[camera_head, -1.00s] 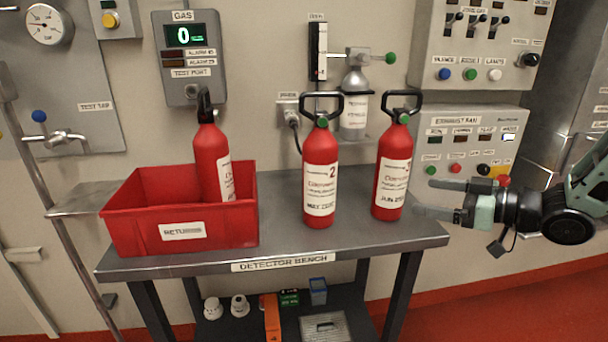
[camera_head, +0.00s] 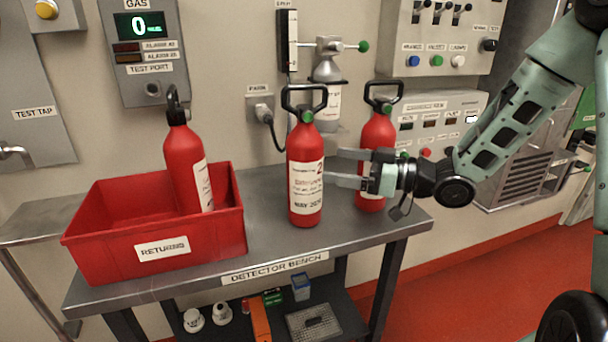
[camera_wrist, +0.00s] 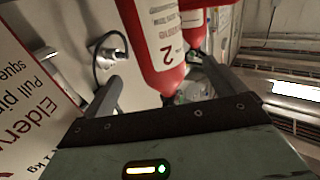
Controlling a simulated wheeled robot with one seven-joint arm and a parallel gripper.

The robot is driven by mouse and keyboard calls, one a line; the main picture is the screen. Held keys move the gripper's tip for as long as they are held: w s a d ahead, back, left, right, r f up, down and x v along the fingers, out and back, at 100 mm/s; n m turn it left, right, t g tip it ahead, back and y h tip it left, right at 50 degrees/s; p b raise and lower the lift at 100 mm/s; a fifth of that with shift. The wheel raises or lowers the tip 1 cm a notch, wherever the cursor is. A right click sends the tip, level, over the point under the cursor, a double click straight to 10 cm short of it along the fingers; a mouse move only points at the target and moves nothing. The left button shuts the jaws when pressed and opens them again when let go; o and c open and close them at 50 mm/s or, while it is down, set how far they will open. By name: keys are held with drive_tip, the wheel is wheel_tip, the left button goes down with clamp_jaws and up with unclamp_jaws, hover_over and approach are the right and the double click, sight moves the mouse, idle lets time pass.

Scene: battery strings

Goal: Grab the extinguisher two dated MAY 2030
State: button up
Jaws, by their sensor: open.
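Extinguisher two (camera_head: 306,172) is a red bottle with a black loop handle and a white label reading 2 and MAY 20.., last digits unclear. It stands upright on the detector bench. My gripper (camera_head: 335,167) is open and empty, its fingers pointing left toward the bottle from the right. In the wrist view extinguisher two (camera_wrist: 160,35) shows ahead between the fingers; I cannot tell whether they touch it. Another red extinguisher (camera_head: 378,133) stands right of it, partly hidden behind my gripper. A large white label (camera_wrist: 35,95) fills the wrist view's left side.
A red bin (camera_head: 235,225) marked RETURNS, label partly blurred, holds another extinguisher (camera_head: 183,150) leaning inside. The bench top (camera_head: 270,245) is bare in front of the bottles. Small items lie on the shelf below. Wall panels and a plug cable (camera_head: 268,120) are behind.

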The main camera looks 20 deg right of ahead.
sight(322, 162)
drive_tip(key=x, duration=0.3)
drive_tip(key=shift+a, duration=0.1)
drive_tip(key=shift+r+p+x, duration=0.1)
drive_tip(key=shift+p+x, duration=0.15)
drive_tip(key=shift+x, duration=1.1)
drive_tip(key=shift+r+p+x, duration=0.15)
drive_tip(key=shift+p+x, duration=0.1)
drive_tip(key=shift+x, duration=1.15)
clamp_jaws()
drive_tip(key=shift+r, duration=0.2)
